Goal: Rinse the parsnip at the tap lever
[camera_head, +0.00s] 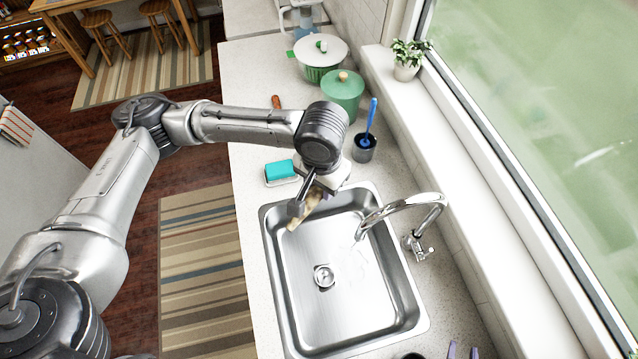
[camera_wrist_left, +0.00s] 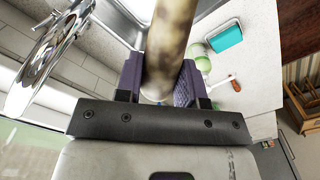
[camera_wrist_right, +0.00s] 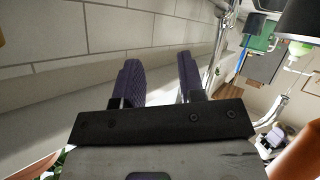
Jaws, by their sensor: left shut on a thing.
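My left gripper (camera_head: 312,196) is shut on the parsnip (camera_head: 303,214), a pale, brown-mottled root. It holds the parsnip tilted over the back-left part of the steel sink (camera_head: 340,325), left of the tap's spout. The left wrist view shows the parsnip (camera_wrist_left: 172,40) between the purple fingers. The chrome tap (camera_head: 398,204) arches over the basin from the window side, with its lever (camera_head: 428,250) at the base. I cannot tell whether water runs; faint light streaks show below the spout. My right gripper (camera_wrist_right: 160,85) is open and empty; its purple fingertips (camera_head: 462,352) show at the head view's bottom edge.
A teal sponge (camera_head: 281,170) lies on a dish behind the sink. A dark cup with a blue brush (camera_head: 366,140), a green pot (camera_head: 342,95) and a lidded green-white container (camera_head: 320,60) stand farther back. The window sill (camera_head: 480,150) runs along the right.

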